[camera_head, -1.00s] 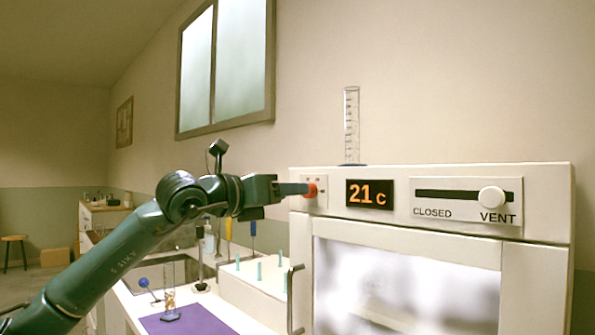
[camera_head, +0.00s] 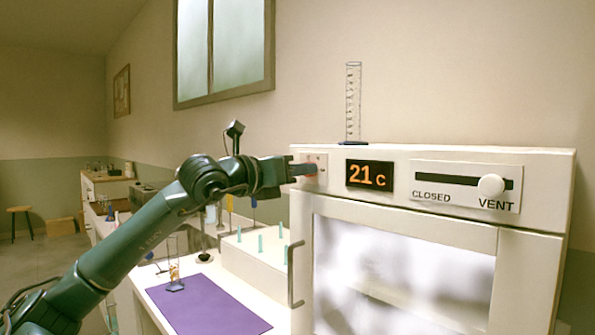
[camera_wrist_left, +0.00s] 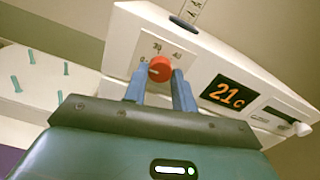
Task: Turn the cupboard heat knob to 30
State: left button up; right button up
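The red heat knob (camera_wrist_left: 160,68) sits on a small marked dial plate on the cupboard front (camera_head: 400,154). Its markings are too small to read surely in the wrist view. My left gripper (camera_wrist_left: 161,82) has its two blue-grey fingers apart, one on each side of the knob. I cannot tell whether they touch it. In the head view the left gripper (camera_head: 308,170) partly covers the knob. The orange display (camera_head: 370,175) beside it reads 21 c. My right gripper is not in view.
A vent slider (camera_head: 491,186) stands at the VENT end, right of the display. A measuring cylinder (camera_head: 353,100) stands on the cupboard top. Below my left arm are a purple mat (camera_head: 215,308) and a white block with several teal pegs (camera_head: 260,243). The cupboard door handle (camera_head: 296,275) sticks out.

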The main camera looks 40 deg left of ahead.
pick_arm(q)
jog(key=c, duration=0.4)
jog(key=shift+m, duration=0.3)
jog(key=m, duration=1.1)
dwell(0.4)
jog(key=o, duration=1)
jog(key=shift+b, duration=0.3)
